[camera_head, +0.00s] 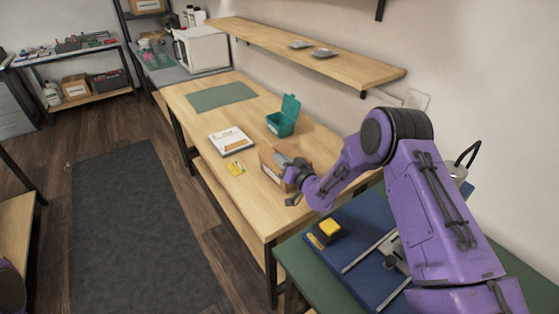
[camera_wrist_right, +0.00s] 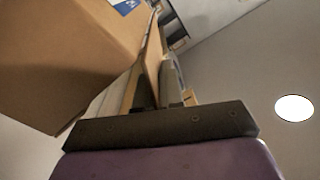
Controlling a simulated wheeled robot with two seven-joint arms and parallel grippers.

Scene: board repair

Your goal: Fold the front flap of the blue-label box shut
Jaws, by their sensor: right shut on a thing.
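The brown cardboard box (camera_head: 267,167) stands on the wooden bench, partly covered by my right gripper (camera_head: 291,174) in the head view. In the right wrist view the box (camera_wrist_right: 65,60) fills the upper left, and part of its blue label (camera_wrist_right: 124,5) shows at the top edge. My right gripper (camera_wrist_right: 152,85) is shut on a thin cardboard flap (camera_wrist_right: 154,52) that rises between its fingers at the box's edge. How far the flap is folded is hard to tell. My left gripper is not in view.
A wooden shelf (camera_head: 310,50) hangs above. A yellow-and-black item (camera_head: 326,232) sits on the blue surface nearby.

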